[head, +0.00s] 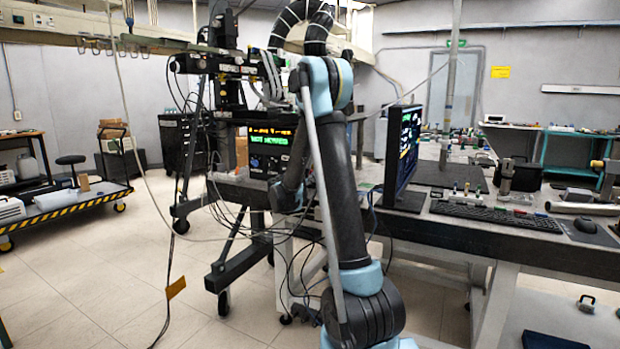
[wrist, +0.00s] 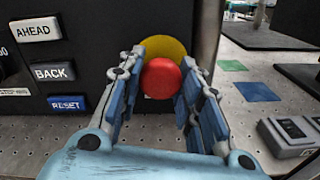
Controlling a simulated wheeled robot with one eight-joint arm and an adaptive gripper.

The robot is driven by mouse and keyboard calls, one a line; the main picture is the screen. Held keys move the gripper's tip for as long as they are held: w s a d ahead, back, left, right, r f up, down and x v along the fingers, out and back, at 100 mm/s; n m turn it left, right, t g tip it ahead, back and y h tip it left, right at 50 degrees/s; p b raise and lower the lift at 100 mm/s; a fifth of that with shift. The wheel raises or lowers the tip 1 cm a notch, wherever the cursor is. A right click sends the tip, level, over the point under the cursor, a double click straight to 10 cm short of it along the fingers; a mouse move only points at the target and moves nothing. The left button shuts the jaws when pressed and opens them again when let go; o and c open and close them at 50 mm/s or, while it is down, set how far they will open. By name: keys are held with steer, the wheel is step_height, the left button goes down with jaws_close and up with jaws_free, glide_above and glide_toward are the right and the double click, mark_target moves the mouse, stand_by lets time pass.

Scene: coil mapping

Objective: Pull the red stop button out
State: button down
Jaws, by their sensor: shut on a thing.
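The red stop button (wrist: 161,78) shows in the wrist view in front of a round yellow backing (wrist: 166,48) at the right edge of a dark control panel (wrist: 93,22). My gripper (wrist: 163,84) has one blue-padded finger on each side of the button, shut on it. The back of the button is hidden. In the head view my arm reaches toward the control box (head: 268,150) with its lit green display; the button and my gripper cannot be made out there.
The panel has AHEAD (wrist: 36,29), BACK (wrist: 53,72) and RESET (wrist: 67,103) buttons left of my gripper. A grey switch box (wrist: 292,136) lies on the perforated table at the right. A monitor (head: 403,150) and keyboard (head: 495,216) stand right of my arm.

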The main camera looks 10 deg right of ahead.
steer(key=shift+s, duration=0.1)
steer(key=c, duration=1.1)
jaws_free()
steer(key=shift+a, duration=0.1)
steer(key=v, duration=1.2)
steer(key=shift+f, duration=0.1)
